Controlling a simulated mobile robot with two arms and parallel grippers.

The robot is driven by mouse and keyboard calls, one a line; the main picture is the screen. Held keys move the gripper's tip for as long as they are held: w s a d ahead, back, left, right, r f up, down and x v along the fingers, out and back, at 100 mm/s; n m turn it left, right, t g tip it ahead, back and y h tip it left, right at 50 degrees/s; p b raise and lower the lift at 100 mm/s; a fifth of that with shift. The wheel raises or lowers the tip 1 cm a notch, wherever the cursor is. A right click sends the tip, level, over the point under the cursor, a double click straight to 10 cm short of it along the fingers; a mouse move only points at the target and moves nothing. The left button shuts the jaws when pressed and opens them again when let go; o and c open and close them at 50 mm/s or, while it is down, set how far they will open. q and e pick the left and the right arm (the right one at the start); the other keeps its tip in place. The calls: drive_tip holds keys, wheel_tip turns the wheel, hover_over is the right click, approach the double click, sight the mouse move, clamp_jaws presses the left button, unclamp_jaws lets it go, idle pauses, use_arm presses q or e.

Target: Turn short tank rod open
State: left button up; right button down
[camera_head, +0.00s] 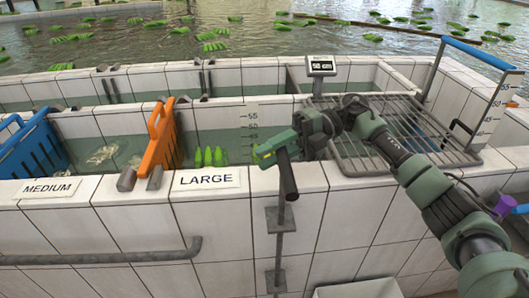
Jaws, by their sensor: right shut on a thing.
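A grey metal rod (280,238) runs upright down the front of the white tiled tank wall, in brackets. A dark, thick handle (289,180) sits at its top, slightly tilted. My right gripper (284,148) reaches in from the right, over the wall's top edge, and is shut on the handle's upper end. The fingers partly hide that end, and the exact contact is hard to see. My left gripper is not in view.
Green bananas (210,157) float beside the LARGE sign (207,180). A metal rack (388,132) and a small display (321,65) are at the right.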

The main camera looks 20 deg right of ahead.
idle(0.5)
drive_tip(key=c, duration=1.2)
unclamp_jaws()
drive_tip(key=shift+a, duration=0.1)
drive_tip(key=b+v, duration=0.2)
drive_tip(key=v, duration=0.5)
drive_tip(key=shift+w+d, duration=0.15)
drive_tip(key=shift+d, duration=0.2)
